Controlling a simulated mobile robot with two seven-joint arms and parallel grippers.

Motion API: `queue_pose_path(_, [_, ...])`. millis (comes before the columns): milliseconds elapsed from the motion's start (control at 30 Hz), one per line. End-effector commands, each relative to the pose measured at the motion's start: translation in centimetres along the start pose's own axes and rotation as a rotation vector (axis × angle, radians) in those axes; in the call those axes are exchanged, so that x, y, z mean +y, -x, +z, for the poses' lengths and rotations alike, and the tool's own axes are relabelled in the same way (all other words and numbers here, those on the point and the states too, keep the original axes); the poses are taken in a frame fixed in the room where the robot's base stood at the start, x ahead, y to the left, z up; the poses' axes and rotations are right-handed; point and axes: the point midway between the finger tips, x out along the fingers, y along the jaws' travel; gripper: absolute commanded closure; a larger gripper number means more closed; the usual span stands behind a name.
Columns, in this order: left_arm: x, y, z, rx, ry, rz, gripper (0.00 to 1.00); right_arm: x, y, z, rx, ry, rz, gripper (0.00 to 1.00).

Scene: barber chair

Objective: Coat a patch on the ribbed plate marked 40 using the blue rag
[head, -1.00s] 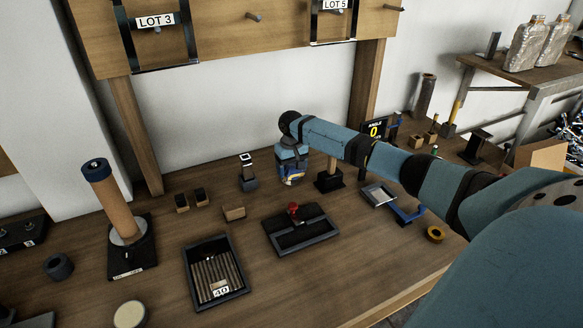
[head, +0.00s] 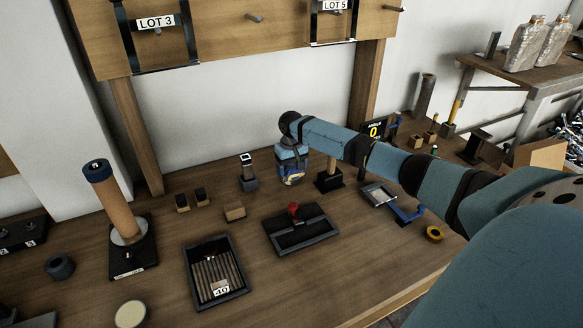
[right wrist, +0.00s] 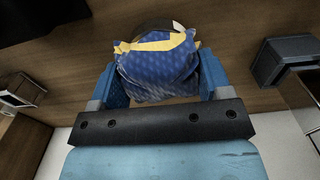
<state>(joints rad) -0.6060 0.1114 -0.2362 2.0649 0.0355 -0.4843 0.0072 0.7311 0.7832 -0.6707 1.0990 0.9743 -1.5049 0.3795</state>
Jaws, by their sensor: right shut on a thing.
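The ribbed plate marked 40 (head: 216,272) lies in a dark tray at the front middle of the bench, its ribs running away from me and the label at its near end. My right gripper (head: 290,178) is over the back of the bench, right of and behind the plate. It is shut on the blue rag (right wrist: 157,68), a bunched, patterned cloth with yellow edging that fills the space between the fingers in the right wrist view. The rag also shows below the gripper in the head view (head: 292,180). My left gripper is not in view.
A dark tray with a red knob (head: 301,232) lies between the plate and my right arm. A tall brown roller (head: 116,205) stands left of the plate. Small blocks (head: 235,213) sit behind it. A round pale disc (head: 130,314) lies at the front left.

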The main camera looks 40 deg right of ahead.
Motion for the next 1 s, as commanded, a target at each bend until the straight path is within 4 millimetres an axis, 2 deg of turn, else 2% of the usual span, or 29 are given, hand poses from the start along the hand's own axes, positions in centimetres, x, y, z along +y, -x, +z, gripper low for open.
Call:
queue_pose_path(667, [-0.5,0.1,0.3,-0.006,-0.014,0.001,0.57,0.0,-0.2,0.1,-0.003,0.001,0.001,0.47])
queue_pose_path(733, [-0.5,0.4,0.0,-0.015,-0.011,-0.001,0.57,-0.1,0.9,0.1,-0.003,0.001,0.0,0.47])
queue_pose_path(1000, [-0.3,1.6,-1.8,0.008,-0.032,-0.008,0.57,-0.1,3.1,0.1,-0.003,0.001,-0.001,0.47])
